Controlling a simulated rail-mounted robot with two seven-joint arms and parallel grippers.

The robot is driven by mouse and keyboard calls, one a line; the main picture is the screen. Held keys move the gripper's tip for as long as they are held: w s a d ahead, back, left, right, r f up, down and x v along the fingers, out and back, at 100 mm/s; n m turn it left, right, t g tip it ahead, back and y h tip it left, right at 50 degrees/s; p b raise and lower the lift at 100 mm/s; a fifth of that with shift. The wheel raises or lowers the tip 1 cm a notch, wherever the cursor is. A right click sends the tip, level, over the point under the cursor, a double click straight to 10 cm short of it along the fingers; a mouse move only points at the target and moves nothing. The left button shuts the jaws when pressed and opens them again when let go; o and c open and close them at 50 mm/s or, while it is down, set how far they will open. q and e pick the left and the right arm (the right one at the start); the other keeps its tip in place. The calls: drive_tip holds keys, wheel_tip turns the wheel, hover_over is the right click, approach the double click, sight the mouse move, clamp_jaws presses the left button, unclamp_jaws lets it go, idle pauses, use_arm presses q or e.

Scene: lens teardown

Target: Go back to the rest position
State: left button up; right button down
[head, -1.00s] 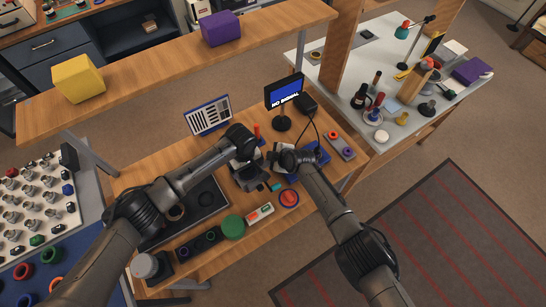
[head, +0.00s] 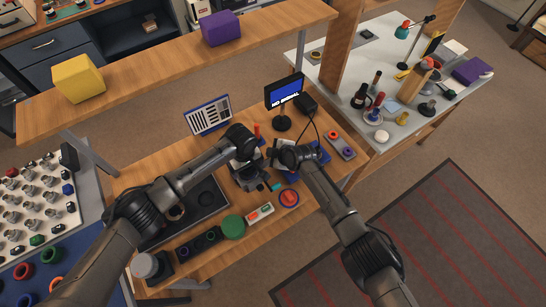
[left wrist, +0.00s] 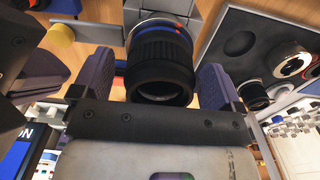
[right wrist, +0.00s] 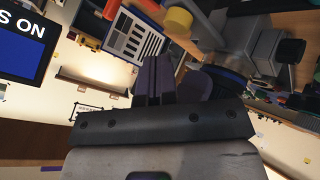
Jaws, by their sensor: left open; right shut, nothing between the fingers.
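My left gripper (head: 246,168) is over the middle of the wooden workbench (head: 150,175) in the head view. In the left wrist view its fingers (left wrist: 158,80) are open, one on each side of a black lens barrel (left wrist: 160,62) with a blue band and red marks. I cannot tell whether either finger touches the barrel. My right gripper (head: 274,154) is close to the right of the left one, partly hidden by its own wrist. In the right wrist view its fingers (right wrist: 160,75) are shut together with nothing between them.
A small monitor (head: 284,92) and a striped chart (head: 208,115) stand at the back of the bench. A shelf with a yellow block (head: 78,79) and purple block (head: 221,28) spans behind.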

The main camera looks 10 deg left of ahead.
drive_tip(key=shift+r, duration=2.25)
use_arm(q)
drive_tip(key=shift+r, duration=0.1)
use_arm(e)
drive_tip(key=shift+r, duration=0.1)
use_arm(q)
wheel_tip(320, 180, up, 7)
drive_tip(key=p, duration=0.8)
drive_tip(key=shift+p, duration=0.4)
use_arm(e)
wheel_tip(320, 180, up, 8)
drive_tip(key=shift+r, duration=0.25)
use_arm(q)
drive_tip(key=shift+s+a, duration=0.1)
use_arm(e)
drive_tip(key=shift+a, duration=0.1)
